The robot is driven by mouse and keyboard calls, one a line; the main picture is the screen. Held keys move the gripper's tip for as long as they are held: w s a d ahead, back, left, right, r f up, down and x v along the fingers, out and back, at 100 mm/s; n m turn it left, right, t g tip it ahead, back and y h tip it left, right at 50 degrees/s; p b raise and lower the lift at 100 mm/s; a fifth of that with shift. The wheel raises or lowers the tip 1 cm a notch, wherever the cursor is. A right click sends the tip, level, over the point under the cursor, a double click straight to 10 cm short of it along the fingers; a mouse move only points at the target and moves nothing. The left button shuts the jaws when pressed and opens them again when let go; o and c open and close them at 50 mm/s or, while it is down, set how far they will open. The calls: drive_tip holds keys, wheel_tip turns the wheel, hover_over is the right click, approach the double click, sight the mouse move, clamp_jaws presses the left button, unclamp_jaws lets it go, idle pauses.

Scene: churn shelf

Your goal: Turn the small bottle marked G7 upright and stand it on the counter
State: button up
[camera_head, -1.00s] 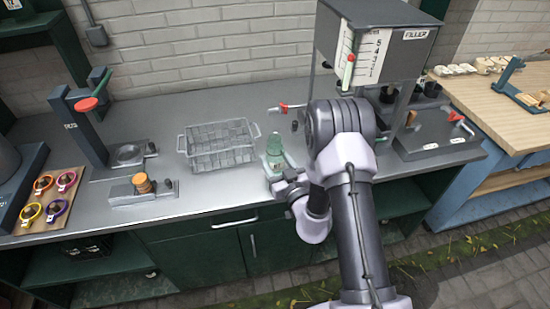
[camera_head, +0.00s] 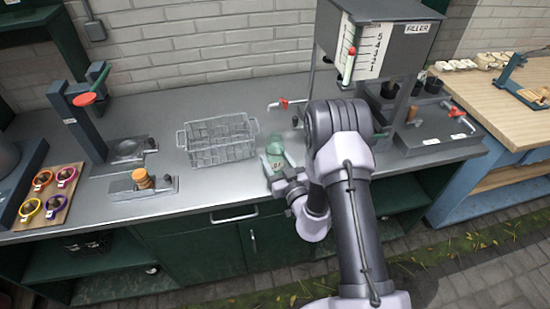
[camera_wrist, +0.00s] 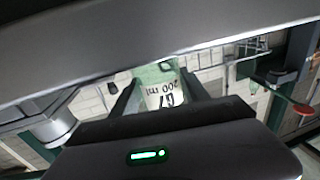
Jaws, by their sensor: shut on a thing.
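In the wrist view the bottle (camera_wrist: 152,73) shows between my fingers with a pale label reading G7 and 200 ml. The lettering is inverted in that picture, as is the whole scene, so the bottle looks roughly upright. My gripper (camera_wrist: 165,92) is shut on the bottle; the head view shows my gripper (camera_head: 277,174) at its lower part. My gripper hides its base, so I cannot tell whether it touches the counter (camera_head: 190,193).
A wire basket (camera_head: 219,154) stands left of the bottle. The capping stand (camera_head: 88,130) and an orange-topped jar (camera_head: 141,178) are further left. Bare counter lies in front of the basket.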

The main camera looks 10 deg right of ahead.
drive_tip(key=shift+f, duration=0.45)
idle(0.5)
drive_tip(key=o, duration=1.6)
drive_tip(key=shift+c, duration=0.2)
drive_tip(key=shift+s+d+r, duration=0.2)
drive_tip(key=shift+s+r, duration=0.15)
drive_tip(key=shift+s, duration=0.8)
drive_tip(key=shift+s+d+r, duration=0.25)
drive_tip(key=shift+s+r, duration=0.05)
drive_tip(key=shift+s, duration=0.85)
drive_tip(key=shift+s+d+r, duration=0.2)
drive_tip(key=shift+s+r, duration=0.15)
drive_tip(key=shift+s, duration=0.8)
